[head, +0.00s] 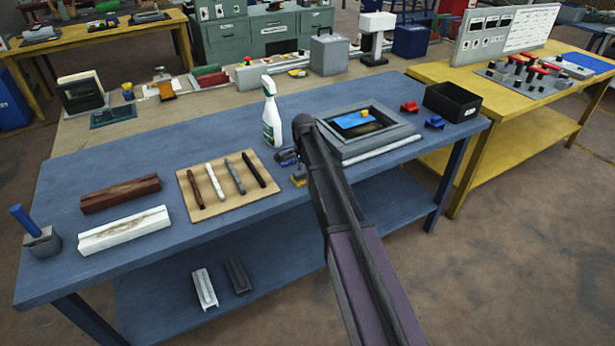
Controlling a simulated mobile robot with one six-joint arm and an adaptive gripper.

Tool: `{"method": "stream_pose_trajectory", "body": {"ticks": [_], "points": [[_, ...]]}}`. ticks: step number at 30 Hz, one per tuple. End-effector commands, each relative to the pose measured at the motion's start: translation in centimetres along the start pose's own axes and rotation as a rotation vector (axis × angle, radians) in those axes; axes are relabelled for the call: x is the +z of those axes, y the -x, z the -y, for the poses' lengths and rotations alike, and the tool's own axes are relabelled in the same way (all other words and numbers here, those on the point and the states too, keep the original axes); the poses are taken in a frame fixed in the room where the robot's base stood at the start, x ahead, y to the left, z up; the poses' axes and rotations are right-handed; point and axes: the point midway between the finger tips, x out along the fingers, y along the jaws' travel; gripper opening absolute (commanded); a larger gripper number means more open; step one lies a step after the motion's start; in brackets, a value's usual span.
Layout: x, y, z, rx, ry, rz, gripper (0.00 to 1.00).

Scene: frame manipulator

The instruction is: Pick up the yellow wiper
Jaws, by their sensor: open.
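A small yellow piece (299,180), likely the yellow wiper, lies on the blue table (150,240) near its front edge, partly hidden by my arm. My gripper (287,158) is open, just above and behind that piece in the head view. Its fingers are small and dark here, and I see nothing held between them. I cannot tell the exact gap between the fingers and the yellow piece. A second small yellow object (364,113) lies by a blue sheet (353,120) inside a grey frame (400,135) to the right.
A white spray bottle (271,125) stands upright just behind my gripper. A wooden board (217,196) with several rods lies to the left. A black box (452,102) and red (409,106) and blue (434,123) clamps are at the right. The table's left rear is clear.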

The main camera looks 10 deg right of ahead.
Motion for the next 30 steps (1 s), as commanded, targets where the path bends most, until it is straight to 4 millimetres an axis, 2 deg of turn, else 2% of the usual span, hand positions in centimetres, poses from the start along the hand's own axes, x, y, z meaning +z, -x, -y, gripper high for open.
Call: {"method": "stream_pose_trajectory", "body": {"ticks": [6, 7, 14, 15, 30], "points": [[-0.01, 0.00, 0.00, 0.000, 0.000, 0.000, 0.74], [-0.01, 0.00, 0.00, 0.000, 0.000, 0.000, 0.71], [-0.02, 0.00, 0.00, 0.000, 0.000, 0.000, 0.03], [-0.02, -0.01, 0.00, 0.000, 0.000, 0.000, 0.00], [-0.05, 0.33, 0.00, 0.000, -0.001, 0.000, 0.00]]}}
